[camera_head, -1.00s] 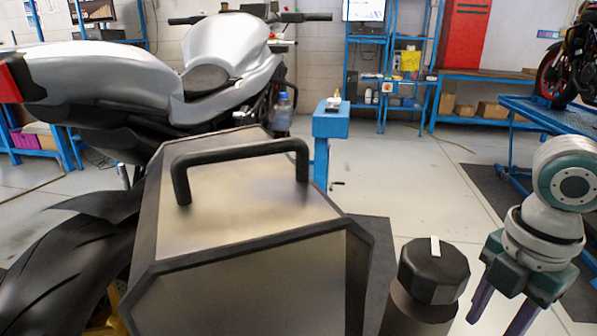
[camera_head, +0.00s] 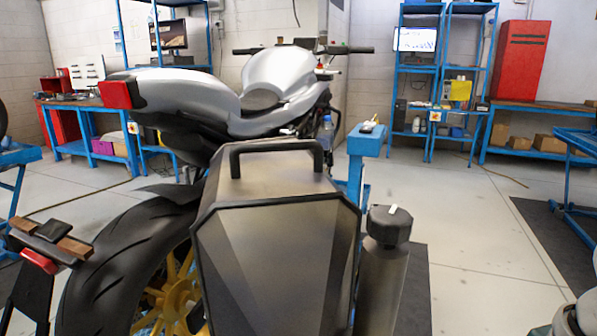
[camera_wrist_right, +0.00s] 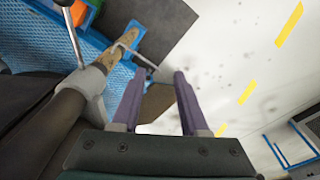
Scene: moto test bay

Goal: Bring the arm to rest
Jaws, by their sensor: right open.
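My right gripper (camera_wrist_right: 159,76) shows in the right wrist view. Its two purple fingers are apart with nothing between them. It points down over the floor. In the head view only a piece of my right arm (camera_head: 577,317) shows at the bottom right corner, and the gripper there is out of frame. My left gripper is not in view.
A silver motorcycle (camera_head: 277,87) stands ahead with a dark metal case (camera_head: 275,255) at its rear. A canister with a black cap (camera_head: 389,224) stands right of the case. A blue stand (camera_head: 367,143) is behind.

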